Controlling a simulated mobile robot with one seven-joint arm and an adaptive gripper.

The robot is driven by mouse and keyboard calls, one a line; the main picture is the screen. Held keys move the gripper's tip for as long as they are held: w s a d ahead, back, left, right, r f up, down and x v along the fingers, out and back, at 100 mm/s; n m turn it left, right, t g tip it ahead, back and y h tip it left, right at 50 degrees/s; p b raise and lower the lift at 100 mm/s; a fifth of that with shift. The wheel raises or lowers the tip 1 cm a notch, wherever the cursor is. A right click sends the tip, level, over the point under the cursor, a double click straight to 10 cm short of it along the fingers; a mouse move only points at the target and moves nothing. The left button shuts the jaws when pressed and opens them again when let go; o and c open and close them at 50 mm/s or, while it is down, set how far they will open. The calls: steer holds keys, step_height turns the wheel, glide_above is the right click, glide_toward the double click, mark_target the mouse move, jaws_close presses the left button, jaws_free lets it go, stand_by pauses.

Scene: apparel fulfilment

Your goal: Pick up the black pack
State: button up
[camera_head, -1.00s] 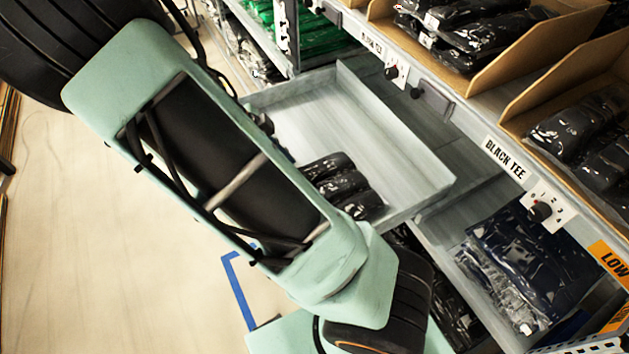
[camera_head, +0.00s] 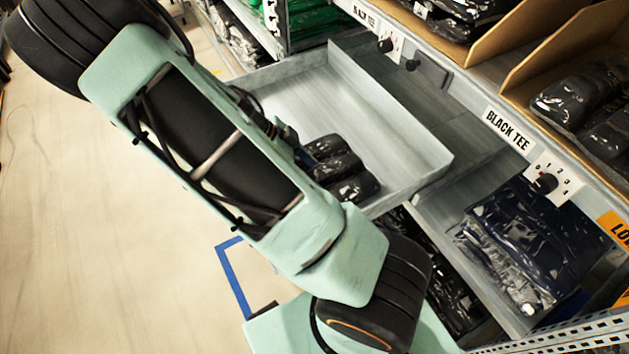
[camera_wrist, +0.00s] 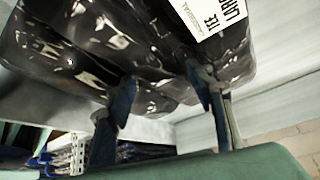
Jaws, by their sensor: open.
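Several glossy black packs (camera_head: 337,167) lie side by side in the open grey drawer (camera_head: 432,163), near its front left part. In the wrist view a black pack (camera_wrist: 75,50) with a white printed label (camera_wrist: 208,14) fills the upper part of the picture. My gripper (camera_wrist: 165,100) is open, its two dark blue fingertips apart and close against the near side of the black packs. I cannot tell whether the tips touch them. In the head view my arm hides most of the gripper, and part of the drawer.
A lower tray holds dark blue packs (camera_head: 533,240) at the right. Shelf bins above hold more black packs (camera_head: 590,100) behind cardboard dividers (camera_head: 548,45). A "BLACK TEE" label (camera_head: 507,130) marks the shelf edge. Most of the drawer floor is bare.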

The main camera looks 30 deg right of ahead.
steer(key=shift+d+f, duration=0.1)
steer(key=shift+f, duration=0.05)
steer(key=shift+s, duration=0.1)
steer(key=c, duration=1.2)
steer(key=shift+c, duration=0.2)
